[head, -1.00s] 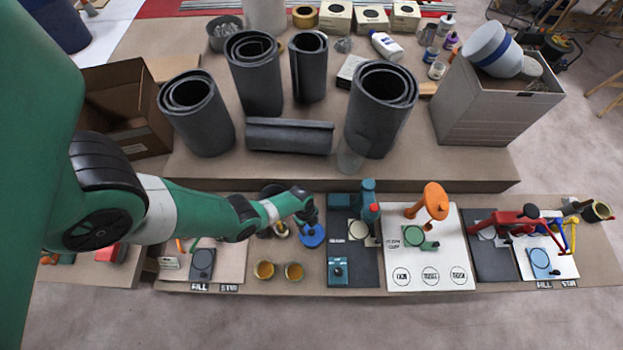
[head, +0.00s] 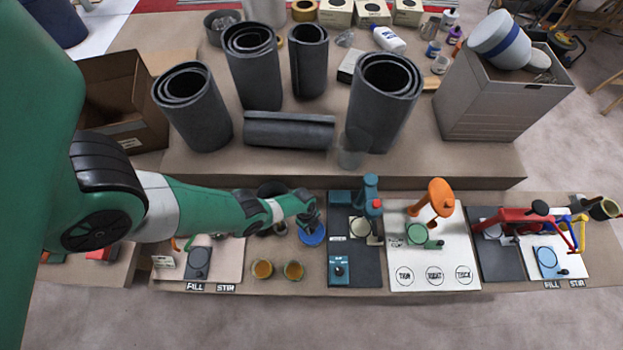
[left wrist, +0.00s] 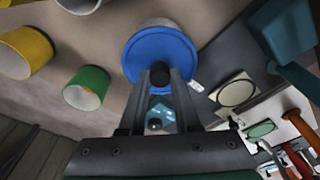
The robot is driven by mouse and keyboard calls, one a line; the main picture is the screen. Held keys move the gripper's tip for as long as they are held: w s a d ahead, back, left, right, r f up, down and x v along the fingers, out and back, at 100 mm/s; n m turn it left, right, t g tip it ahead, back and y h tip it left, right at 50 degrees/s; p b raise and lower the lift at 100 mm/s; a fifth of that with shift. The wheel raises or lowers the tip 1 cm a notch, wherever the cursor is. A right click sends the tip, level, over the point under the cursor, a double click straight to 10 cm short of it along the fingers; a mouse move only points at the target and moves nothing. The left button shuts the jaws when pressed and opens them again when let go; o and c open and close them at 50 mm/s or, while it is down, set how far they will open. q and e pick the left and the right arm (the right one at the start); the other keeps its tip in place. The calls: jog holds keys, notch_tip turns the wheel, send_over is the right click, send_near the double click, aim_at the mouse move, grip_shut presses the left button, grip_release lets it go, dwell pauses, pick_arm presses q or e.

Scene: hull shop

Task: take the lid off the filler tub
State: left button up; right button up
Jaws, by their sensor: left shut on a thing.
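A round blue lid (head: 312,234) shows in the middle of the front bench in the head view. In the left wrist view the lid (left wrist: 160,57) is a wide disc with a dark knob (left wrist: 158,70) on it. My left gripper (head: 309,219) is over the lid; in the wrist view its fingers (left wrist: 158,76) are shut on the knob. A small grey round shape (left wrist: 158,22) shows just beyond the lid's edge and may be the tub. I cannot tell whether the lid rests on the tub or is clear of it. My right gripper is not in view.
Grey rolls (head: 253,70) stand on the raised bench behind.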

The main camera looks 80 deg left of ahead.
pick_arm(q)
jog(key=shift+r, duration=0.1)
grip_shut()
jog(key=shift+r+p, duration=0.3)
jog(key=shift+p, duration=0.1)
notch_tip(320, 180, up, 3)
jog(key=shift+f+p, duration=0.1)
jog(key=shift+p, duration=1.1)
jog(key=s+d+r+p, duration=0.5)
jog(key=s+r+p, duration=0.4)
jog(key=s, duration=0.4)
jog(key=shift+d+r+p, duration=0.15)
jog(key=shift+r+p, duration=0.05)
jog(key=shift+p, duration=0.5)
